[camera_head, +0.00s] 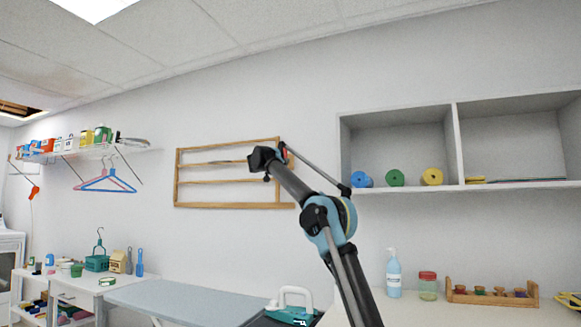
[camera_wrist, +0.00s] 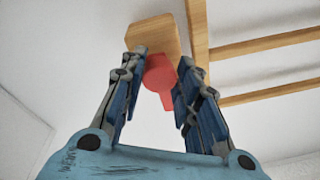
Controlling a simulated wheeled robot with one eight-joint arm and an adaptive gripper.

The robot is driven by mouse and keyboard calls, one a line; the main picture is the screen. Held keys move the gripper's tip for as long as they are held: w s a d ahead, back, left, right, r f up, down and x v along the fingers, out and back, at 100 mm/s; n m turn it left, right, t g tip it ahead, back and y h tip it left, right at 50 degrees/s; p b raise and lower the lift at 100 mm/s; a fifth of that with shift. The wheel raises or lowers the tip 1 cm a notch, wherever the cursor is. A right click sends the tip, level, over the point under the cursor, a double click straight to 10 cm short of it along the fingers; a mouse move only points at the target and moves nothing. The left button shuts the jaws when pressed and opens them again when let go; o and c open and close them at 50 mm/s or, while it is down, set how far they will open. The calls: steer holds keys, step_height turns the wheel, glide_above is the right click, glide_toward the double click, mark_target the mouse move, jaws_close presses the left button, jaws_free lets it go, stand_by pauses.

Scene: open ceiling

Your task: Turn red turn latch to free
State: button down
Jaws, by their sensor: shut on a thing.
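The red turn latch (camera_wrist: 160,72) shows in the wrist view, a round red body with a short arm pointing down and slightly right. It sits on a wooden block (camera_wrist: 153,34) beside the wooden rack frame (camera_wrist: 197,42). My gripper (camera_wrist: 162,64) has one blue-grey finger on each side of the latch and is shut on it. The contact points are hard to make out. In the head view the wooden rack (camera_head: 228,205) hangs on the wall, and my arm covers its right edge. A small bit of red (camera_head: 284,152) shows there; my fingers are mostly hidden.
A wall shelf (camera_head: 399,190) with coloured rolls stands right of my arm. Below are an ironing board (camera_head: 185,300), a teal-and-white iron (camera_head: 290,303) and a counter with a pump bottle (camera_head: 393,275). A shelf with hangers (camera_head: 104,182) is at left. Wall around the rack is bare.

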stand_by(0.4)
steer(key=c, duration=1.2)
jaws_free()
steer(key=shift+w, duration=0.1)
steer(key=v, duration=1.2)
steer(key=shift+f, duration=0.1)
